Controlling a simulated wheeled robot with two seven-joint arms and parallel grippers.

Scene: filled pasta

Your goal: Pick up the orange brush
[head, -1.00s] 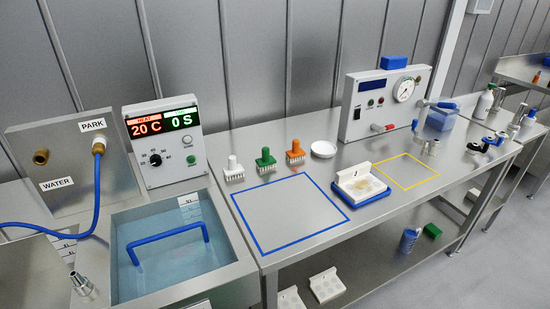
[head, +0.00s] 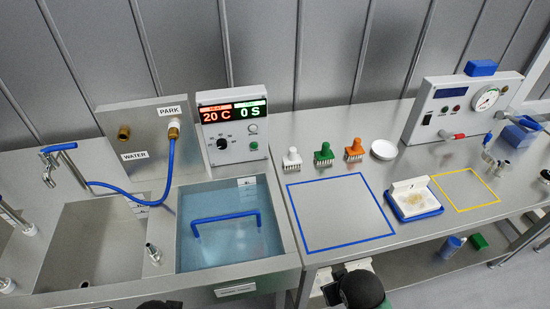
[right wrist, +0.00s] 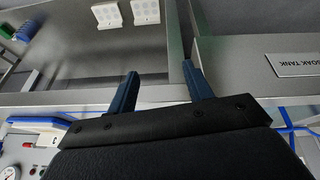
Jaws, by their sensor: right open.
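The orange brush (head: 355,150) stands upright, bristles down, at the back of the steel worktop in the head view. It stands to the right of a green brush (head: 323,154) and a white brush (head: 292,160), and left of a round white dish (head: 384,149). In the right wrist view my right gripper (right wrist: 160,86) is open, its two blue fingers apart with nothing between them. It is well away from the brush, near the front of the bench. Dark parts of my arms show at the bottom edge of the head view; my left gripper's fingers are not seen.
A blue-outlined square (head: 340,248) on the worktop is empty. A blue-edged tray (head: 416,213) holds a white block beside a yellow-outlined square (head: 496,203). The water tank (head: 287,263) with a blue handle (head: 226,217) and a sink lie left. A control box (head: 234,129) stands behind the tank.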

